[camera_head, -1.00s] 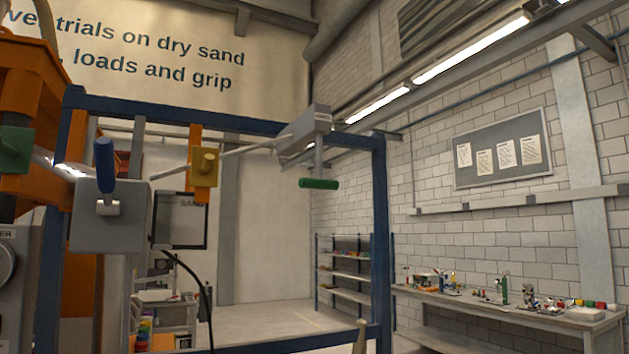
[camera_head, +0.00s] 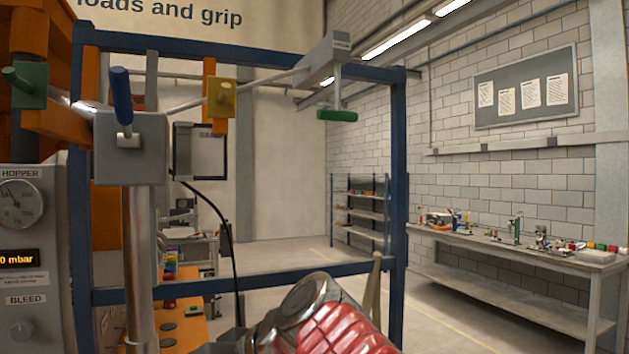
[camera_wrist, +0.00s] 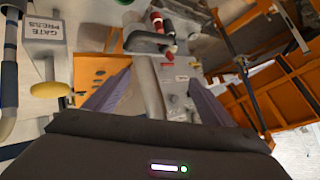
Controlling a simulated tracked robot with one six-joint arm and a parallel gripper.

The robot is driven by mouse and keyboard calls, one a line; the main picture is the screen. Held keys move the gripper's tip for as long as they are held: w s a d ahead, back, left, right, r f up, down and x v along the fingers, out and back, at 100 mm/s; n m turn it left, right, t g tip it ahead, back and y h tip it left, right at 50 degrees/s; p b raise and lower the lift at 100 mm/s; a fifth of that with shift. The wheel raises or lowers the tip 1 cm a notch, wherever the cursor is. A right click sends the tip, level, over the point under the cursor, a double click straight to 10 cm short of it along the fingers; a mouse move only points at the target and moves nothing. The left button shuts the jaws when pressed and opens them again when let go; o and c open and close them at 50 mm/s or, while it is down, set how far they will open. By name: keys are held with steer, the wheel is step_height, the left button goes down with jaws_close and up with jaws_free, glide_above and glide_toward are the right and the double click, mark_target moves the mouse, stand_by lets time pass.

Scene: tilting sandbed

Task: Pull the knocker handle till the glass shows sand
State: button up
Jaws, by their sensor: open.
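A green T-shaped handle (camera_head: 337,115) hangs on a short rod from a grey box (camera_head: 325,62) at the top right of the blue frame. A blue lever (camera_head: 121,95) stands on another grey box (camera_head: 130,146) at left. I cannot read which is the knocker. A short clear tube (camera_head: 86,106) shows left of that box; whether sand is in it is too small to tell. My gripper (camera_wrist: 160,88) shows in the wrist view, fingers apart, nothing between them. It points at a grey pipe and an orange panel, with no handle between its fingers.
The blue frame (camera_head: 398,190) borders the work area. A gauge panel (camera_head: 22,240) marked HOPPER and BLEED stands at left. A yellow knob (camera_wrist: 50,89) sits under a GATE PRESS label in the wrist view. A workbench (camera_head: 520,245) and open floor lie at right.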

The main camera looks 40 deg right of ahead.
steer(key=w+d+r+n+t+y, duration=0.1)
steer(key=w+d+r+t, duration=0.15)
steer(key=r, duration=0.35)
steer(key=w+d+r+t, duration=0.1)
steer(key=w+d+r, duration=0.15)
steer(key=r, duration=0.35)
steer(key=m+t+h, duration=0.2)
steer(key=t+h, duration=0.6)
steer(key=t, duration=0.2)
glide_toward(337, 110)
steer(key=v, duration=0.4)
steer(key=shift+w+d+r, duration=0.1)
steer(key=shift+w, duration=0.1)
steer(key=shift+w, duration=0.15)
steer(key=shift+x, duration=6.8)
